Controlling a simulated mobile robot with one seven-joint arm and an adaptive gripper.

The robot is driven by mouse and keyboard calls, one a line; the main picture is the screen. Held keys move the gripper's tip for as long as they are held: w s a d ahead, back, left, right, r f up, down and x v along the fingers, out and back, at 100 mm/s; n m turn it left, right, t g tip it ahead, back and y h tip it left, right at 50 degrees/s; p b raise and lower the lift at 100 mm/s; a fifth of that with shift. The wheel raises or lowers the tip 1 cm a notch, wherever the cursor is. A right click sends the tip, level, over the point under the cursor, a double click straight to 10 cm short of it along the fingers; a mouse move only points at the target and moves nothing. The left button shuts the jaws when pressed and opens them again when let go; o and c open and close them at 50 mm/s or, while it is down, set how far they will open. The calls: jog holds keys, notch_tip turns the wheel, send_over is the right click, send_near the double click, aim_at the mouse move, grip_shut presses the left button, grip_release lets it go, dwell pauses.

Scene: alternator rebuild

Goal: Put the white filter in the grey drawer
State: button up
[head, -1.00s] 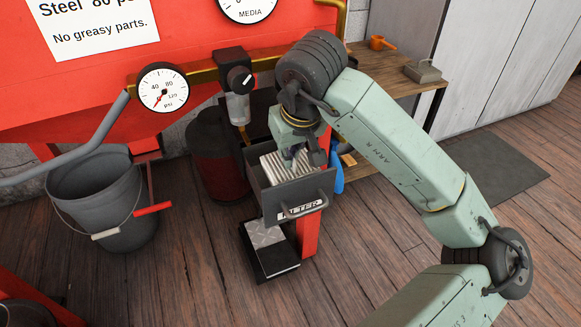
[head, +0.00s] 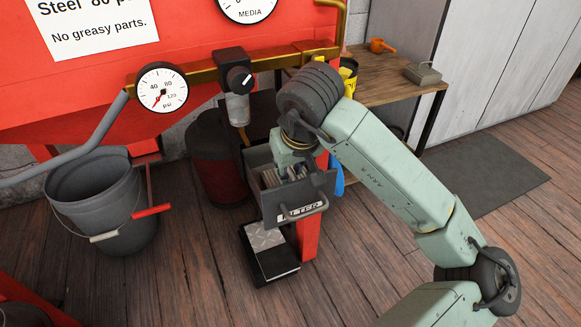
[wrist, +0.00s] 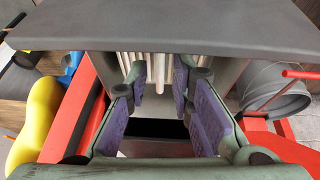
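The grey drawer (head: 315,189), with a FILTER label and a handle on its front, is open under the red cabinet. The white filter (head: 270,179), with pleats, lies inside it, low and in shadow. It also shows in the wrist view (wrist: 158,62) as pale upright pleats beyond and between my fingertips. My gripper (head: 293,172) reaches down into the drawer from above. In the wrist view my gripper's purple-padded fingers (wrist: 160,80) stand well apart beside the pleats. Whether the pads press on the filter is not clear. My gripper hides part of the filter.
A grey bucket (head: 95,200) stands at left. A dark red cylinder (head: 215,165) is behind the drawer. A black stand with a metal plate (head: 265,238) is below it. A wooden bench (head: 395,92) is at back right. The floor at front is clear.

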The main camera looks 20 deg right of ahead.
dwell(0.3)
jog(key=p+v, duration=0.1)
jog(key=v, duration=1.1)
jog(key=shift+r+p, duration=0.1)
jog(key=shift+p, duration=0.3)
dwell(0.5)
